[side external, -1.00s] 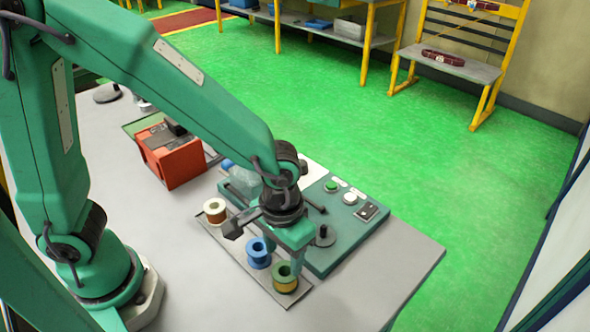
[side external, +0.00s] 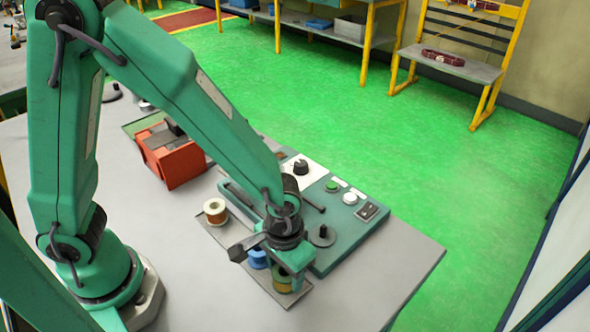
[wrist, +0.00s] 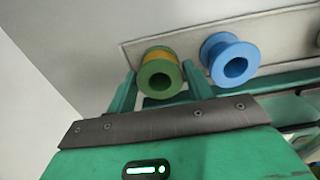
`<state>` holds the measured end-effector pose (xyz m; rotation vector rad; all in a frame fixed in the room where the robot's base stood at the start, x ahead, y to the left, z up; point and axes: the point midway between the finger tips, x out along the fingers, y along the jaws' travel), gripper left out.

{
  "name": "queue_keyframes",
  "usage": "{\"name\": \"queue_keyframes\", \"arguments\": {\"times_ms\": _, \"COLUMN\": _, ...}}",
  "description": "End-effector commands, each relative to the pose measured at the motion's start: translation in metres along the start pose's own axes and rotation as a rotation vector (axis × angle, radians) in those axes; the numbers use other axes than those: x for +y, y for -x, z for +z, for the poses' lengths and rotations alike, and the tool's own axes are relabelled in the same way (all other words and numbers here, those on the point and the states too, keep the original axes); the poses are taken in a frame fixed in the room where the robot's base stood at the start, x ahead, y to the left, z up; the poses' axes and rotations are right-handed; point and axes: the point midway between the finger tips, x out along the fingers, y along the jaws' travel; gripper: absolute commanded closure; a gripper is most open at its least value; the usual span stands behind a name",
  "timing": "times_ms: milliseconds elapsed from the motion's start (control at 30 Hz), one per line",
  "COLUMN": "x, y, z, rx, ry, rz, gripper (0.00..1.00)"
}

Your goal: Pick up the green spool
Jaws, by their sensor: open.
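The green spool (side external: 283,285) has a yellow winding and stands at the front end of a grey strip, partly hidden by my gripper in the side view. In the wrist view the green spool (wrist: 158,75) sits between my two green fingers, near their tips. My gripper (side external: 287,268) is open and low, with its fingers on either side of the spool. Whether a finger touches it I cannot tell.
A blue spool (side external: 258,258) stands close beside the green one; it also shows in the wrist view (wrist: 229,60). A white spool with copper winding (side external: 215,211) stands farther back. A teal control panel (side external: 345,225) lies right. A red box (side external: 172,160) stands behind.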

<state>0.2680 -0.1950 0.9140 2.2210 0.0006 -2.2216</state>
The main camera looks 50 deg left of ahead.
Motion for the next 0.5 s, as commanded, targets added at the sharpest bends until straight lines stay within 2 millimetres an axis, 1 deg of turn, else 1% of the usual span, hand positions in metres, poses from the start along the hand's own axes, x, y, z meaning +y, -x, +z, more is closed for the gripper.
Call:
{"name": "queue_keyframes", "arguments": {"times_ms": 100, "x": -0.0003, "y": -0.0096, "z": 0.0004, "rx": -0.002, "ry": 0.0, "rz": -0.001, "gripper": 0.48}}
{"name": "queue_keyframes", "arguments": {"times_ms": 200, "x": -0.0001, "y": -0.0135, "z": 0.0001, "rx": 0.0, "ry": 0.0, "rz": 0.0, "gripper": 0.48}}
{"name": "queue_keyframes", "arguments": {"times_ms": 500, "x": -0.0001, "y": -0.0145, "z": 0.0001, "rx": 0.0, "ry": 0.0, "rz": 0.0, "gripper": 0.48}}
